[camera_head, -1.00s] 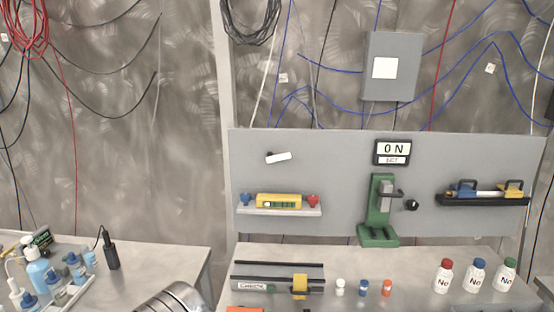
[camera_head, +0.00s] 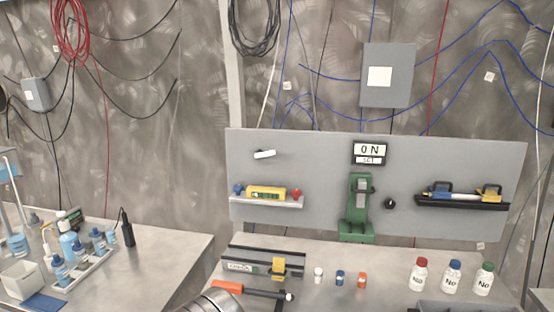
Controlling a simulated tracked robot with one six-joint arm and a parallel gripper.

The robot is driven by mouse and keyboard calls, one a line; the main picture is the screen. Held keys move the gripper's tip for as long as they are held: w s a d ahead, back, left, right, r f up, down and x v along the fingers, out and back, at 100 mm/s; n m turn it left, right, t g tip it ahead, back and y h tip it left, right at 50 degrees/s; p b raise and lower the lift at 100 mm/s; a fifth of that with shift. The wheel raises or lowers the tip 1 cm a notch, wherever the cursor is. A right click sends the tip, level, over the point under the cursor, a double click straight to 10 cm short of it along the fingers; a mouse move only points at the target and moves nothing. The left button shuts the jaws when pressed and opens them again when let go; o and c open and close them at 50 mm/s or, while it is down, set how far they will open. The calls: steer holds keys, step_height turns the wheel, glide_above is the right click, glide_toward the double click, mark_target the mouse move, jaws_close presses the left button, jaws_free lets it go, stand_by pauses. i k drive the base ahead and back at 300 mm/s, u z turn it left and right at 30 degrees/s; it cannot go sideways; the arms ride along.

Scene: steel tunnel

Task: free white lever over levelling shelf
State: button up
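The white lever (camera_head: 265,154) is on the upper left of the grey upright panel (camera_head: 310,150). It lies nearly level, its right end slightly higher, with a dark pivot at its left end. Below it, apart from it, is the levelling shelf (camera_head: 266,203), a pale narrow ledge. A yellow spirit level (camera_head: 266,192) sits on the shelf between a blue knob (camera_head: 238,189) and a red knob (camera_head: 296,194). My gripper is not in view. A rounded metal part, probably of my arm, shows at the bottom edge, well below the lever.
Below the panel, a bench holds a black rail (camera_head: 277,257), an orange-handled hammer (camera_head: 250,291), small capped vials and several bottles (camera_head: 452,277). A green press (camera_head: 358,208) stands right of the shelf. The space before the lever looks clear.

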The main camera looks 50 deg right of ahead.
mark_target(260, 154)
steer(key=z, duration=0.05)
steer(key=k, duration=1.1)
steer(key=z, duration=0.2)
steer(key=i, duration=1.65)
